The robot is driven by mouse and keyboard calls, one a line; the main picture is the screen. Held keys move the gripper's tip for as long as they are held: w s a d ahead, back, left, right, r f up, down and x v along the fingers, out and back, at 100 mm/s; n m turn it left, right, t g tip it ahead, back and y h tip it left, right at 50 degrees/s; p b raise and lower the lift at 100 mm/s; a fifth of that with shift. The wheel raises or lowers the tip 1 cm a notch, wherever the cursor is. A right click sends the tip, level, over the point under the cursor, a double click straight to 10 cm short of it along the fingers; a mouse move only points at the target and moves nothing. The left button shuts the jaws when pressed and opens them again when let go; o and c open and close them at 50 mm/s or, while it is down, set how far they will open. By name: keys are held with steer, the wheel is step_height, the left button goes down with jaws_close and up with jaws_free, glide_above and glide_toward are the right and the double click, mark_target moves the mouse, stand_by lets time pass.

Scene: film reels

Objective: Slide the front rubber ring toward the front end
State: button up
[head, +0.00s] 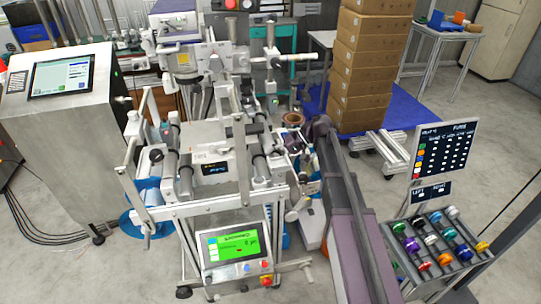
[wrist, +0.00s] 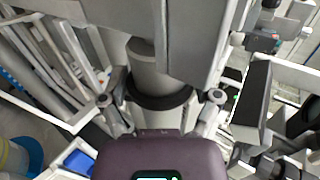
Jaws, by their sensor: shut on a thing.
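In the wrist view a black rubber ring (wrist: 160,100) sits around a grey roller (wrist: 150,60). My gripper (wrist: 164,98) has one finger on each side of the ring and is shut on it. The ring's underside and the contact at the fingertips are partly hidden. In the head view my gripper (head: 298,142) is at the right side of the machine (head: 225,165), with my arm reaching in from the lower right. The ring cannot be made out there.
A large grey panel (wrist: 200,35) stands close above the roller in the wrist view, with frame bars on both sides. In the head view a control screen (head: 233,245) is at the machine's front. A rack of coloured rolls (head: 440,240) stands at right.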

steer(key=o, duration=1.1)
steer(key=shift+w, duration=0.1)
